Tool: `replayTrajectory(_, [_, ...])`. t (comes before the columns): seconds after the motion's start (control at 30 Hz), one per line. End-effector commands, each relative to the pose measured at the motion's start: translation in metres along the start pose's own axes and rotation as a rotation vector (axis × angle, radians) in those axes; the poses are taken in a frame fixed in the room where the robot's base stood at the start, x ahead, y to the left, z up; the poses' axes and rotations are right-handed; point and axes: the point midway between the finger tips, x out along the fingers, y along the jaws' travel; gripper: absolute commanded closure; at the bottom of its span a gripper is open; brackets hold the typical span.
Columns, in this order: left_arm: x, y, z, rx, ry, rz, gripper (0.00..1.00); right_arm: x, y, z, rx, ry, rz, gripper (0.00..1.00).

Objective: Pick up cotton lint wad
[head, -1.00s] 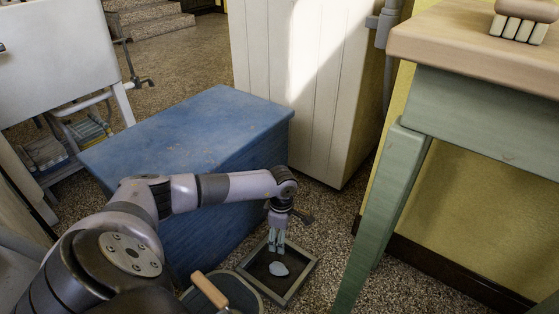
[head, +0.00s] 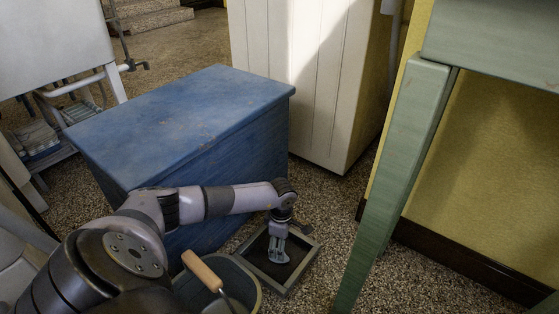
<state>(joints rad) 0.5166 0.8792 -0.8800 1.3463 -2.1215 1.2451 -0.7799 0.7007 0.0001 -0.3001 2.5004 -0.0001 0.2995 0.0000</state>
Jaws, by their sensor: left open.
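My left gripper (head: 279,256) points down into a shallow square grey-framed tray (head: 303,270) on the speckled floor, in the lower middle of the head view. Its fingers are open, low over the dark tray bottom. The cotton lint wad, a small pale grey lump in the earlier view, is now mostly or wholly hidden at the fingertips. I cannot tell its outline from the pale fingers, nor whether they touch it. My right gripper is out of view.
A blue chest (head: 180,120) stands close behind and left of my forearm. A bucket with a wooden grip (head: 202,271) is just left of the tray. A green table leg (head: 395,190) rises on the right. A white panelled cabinet (head: 305,80) stands behind.

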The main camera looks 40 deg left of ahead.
Motion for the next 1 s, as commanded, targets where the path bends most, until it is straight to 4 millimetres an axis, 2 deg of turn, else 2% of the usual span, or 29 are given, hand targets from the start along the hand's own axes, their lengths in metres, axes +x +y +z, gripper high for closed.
replayTrajectory(0.17, [0.009, -0.001, 0.000, 0.000, 0.000, 0.000, 0.37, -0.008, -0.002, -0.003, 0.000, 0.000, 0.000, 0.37])
replayTrajectory(0.53, [0.052, -0.003, 0.001, 0.000, -0.001, -0.001, 0.37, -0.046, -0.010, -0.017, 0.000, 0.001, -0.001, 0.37])
replayTrajectory(0.83, [0.052, -0.003, 0.001, 0.000, 0.000, -0.001, 0.37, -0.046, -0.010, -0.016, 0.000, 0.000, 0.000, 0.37])
replayTrajectory(1.0, [0.052, -0.003, 0.000, 0.000, 0.000, -0.001, 0.49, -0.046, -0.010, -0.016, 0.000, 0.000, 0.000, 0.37])
